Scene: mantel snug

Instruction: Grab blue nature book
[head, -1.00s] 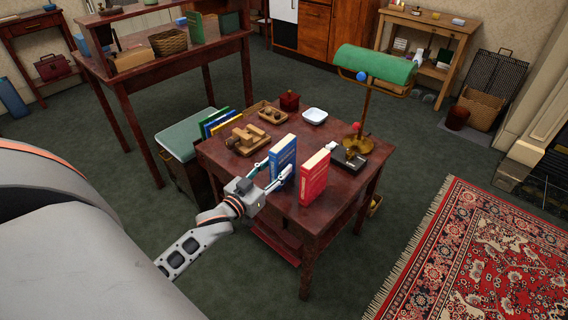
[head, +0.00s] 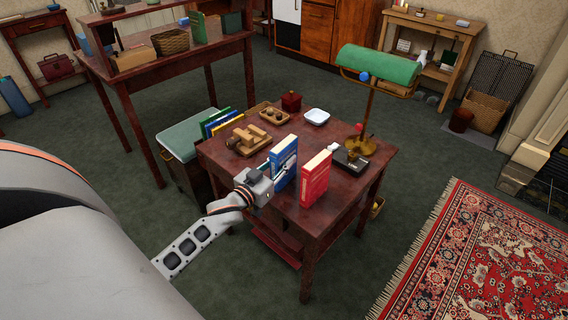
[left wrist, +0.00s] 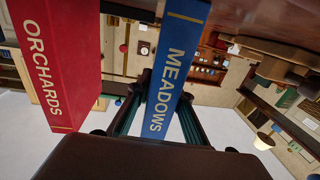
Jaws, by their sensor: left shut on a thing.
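The blue book (head: 285,160) stands upright on the dark red-brown table (head: 345,188). In the left wrist view the blue book (left wrist: 176,75) shows the word MEADOWS on its spine. My left gripper (head: 274,178) is shut on it, one finger on each side of the book in the left wrist view (left wrist: 160,118). A red book (head: 315,178) stands upright just to its right; its spine reads ORCHARDS in the left wrist view (left wrist: 55,65). My right gripper is in neither view.
A green-shaded lamp (head: 378,66) and a small dark device (head: 350,160) stand right of the books. A wooden tray with blocks (head: 248,140) and a white dish (head: 316,117) lie behind.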

